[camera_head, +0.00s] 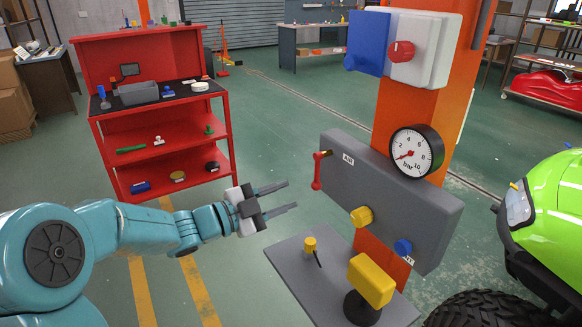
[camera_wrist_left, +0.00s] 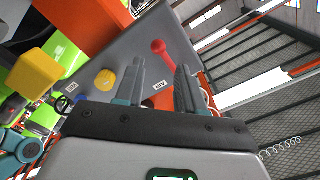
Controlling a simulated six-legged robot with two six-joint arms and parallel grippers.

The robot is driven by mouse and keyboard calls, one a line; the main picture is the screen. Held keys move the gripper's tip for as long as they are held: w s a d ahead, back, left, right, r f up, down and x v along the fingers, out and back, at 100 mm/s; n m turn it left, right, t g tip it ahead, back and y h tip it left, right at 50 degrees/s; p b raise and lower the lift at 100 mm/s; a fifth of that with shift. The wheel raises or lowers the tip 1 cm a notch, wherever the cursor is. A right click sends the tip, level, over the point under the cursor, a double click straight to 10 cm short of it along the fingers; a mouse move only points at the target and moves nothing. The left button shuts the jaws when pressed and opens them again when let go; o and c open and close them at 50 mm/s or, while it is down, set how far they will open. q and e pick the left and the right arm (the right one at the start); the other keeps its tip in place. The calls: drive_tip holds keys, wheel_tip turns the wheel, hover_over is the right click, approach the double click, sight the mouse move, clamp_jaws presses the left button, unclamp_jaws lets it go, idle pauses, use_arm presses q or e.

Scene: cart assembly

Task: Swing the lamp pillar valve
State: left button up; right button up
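The valve is a red lever (camera_head: 317,172) at the left end of a grey panel (camera_head: 385,190), by an "AIR" label, and it hangs down. The panel is fixed to an orange pillar (camera_head: 415,110). My left gripper (camera_head: 292,194) is open and empty, pointing right, a little left of and below the lever. In the left wrist view the red lever (camera_wrist_left: 160,50) shows beyond the fingertips (camera_wrist_left: 160,66), near the right finger. I see no clear contact. My right gripper is not in view.
The panel carries a pressure gauge (camera_head: 416,151), a yellow knob (camera_head: 361,216) and a blue knob (camera_head: 403,247). Below, a grey shelf (camera_head: 300,270) bears a yellow block (camera_head: 371,280) on a black base. A green vehicle (camera_head: 550,215) stands right. A red cart (camera_head: 115,120) stands behind left.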

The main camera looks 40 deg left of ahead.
sight(317, 176)
use_arm(q)
drive_tip(key=p+x, duration=0.1)
drive_tip(key=x, duration=0.5)
drive_tip(key=shift+w+d, duration=0.25)
drive_tip(key=shift+w, duration=0.05)
drive_tip(key=shift+w+f, duration=0.15)
drive_tip(key=shift+w, duration=0.05)
drive_tip(key=c, duration=0.4)
drive_tip(key=shift+d, duration=0.1)
drive_tip(key=shift+w+a+p, duration=0.15)
drive_tip(key=shift+a+p, duration=0.2)
drive_tip(key=shift+a, duration=0.05)
drive_tip(key=shift+c, duration=0.3)
drive_tip(key=shift+w+a+r, duration=0.2)
drive_tip(key=shift+w+a, duration=0.15)
drive_tip(key=shift+a, duration=0.35)
drive_tip(key=shift+c, duration=0.5)
drive_tip(key=shift+r, duration=0.1)
